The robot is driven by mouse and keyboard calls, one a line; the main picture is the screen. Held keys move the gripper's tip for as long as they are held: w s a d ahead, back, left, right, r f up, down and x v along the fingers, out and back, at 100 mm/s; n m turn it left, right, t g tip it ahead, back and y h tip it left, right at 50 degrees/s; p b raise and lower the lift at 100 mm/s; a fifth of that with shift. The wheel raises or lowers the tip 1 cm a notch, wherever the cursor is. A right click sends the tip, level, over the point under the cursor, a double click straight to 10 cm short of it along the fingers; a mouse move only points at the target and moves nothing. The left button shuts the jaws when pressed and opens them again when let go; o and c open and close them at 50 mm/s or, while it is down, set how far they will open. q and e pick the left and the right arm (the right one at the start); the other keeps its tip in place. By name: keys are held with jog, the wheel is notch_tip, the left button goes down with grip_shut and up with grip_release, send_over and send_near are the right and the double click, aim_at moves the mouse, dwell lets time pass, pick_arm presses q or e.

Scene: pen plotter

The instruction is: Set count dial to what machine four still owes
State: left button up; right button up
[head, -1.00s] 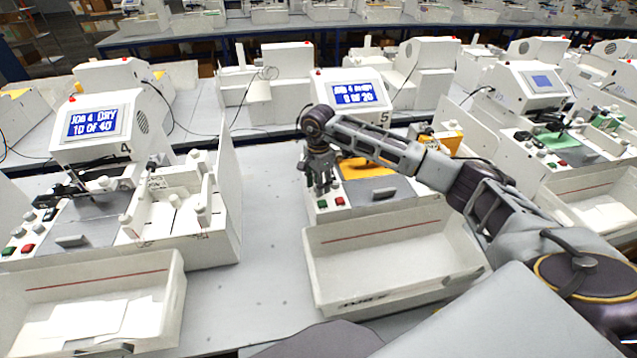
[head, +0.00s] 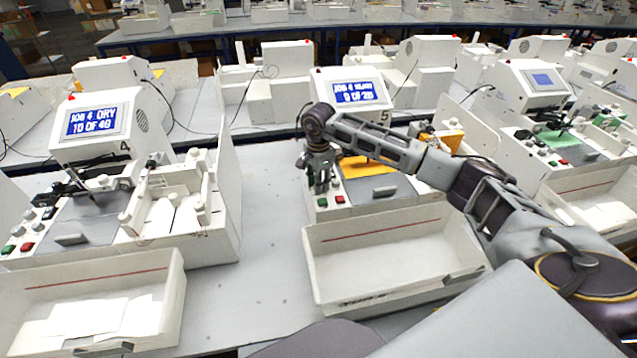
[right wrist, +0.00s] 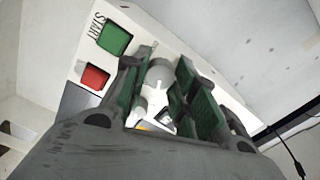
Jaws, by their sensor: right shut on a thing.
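Machine 4 (head: 145,120) stands at the left, and its screen (head: 93,121) appears to read "JOB 4 DRY, 10 OF 40"; the last digit is blurry. Machine 5 (head: 405,215) stands in the middle; its screen (head: 354,91) shows a job 4 line and a blurred count out of 20. My right gripper (head: 321,188) is down at the left of machine 5's control panel. In the right wrist view its fingers (right wrist: 168,100) are shut around a white knob-like dial (right wrist: 160,74), beside the green START button (right wrist: 114,38) and a red button (right wrist: 95,77). Dial markings are hidden. My left gripper is not in view.
Open white trays stand in front of machine 4 (head: 160,283) and machine 5 (head: 318,262); the left one holds white sheets. Another machine (head: 530,85) stands at the right. Bare table (head: 265,240) lies between machines 4 and 5.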

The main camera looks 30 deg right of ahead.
jog(key=m+b, duration=0.1)
jog(key=m, duration=0.2)
jog(key=shift+b, duration=0.35)
jog(key=shift+m+b, duration=0.55)
jog(key=shift+m, duration=1.45)
jog(key=o, duration=0.8)
jog(key=shift+r, duration=0.2)
jog(key=shift+r, duration=5.85)
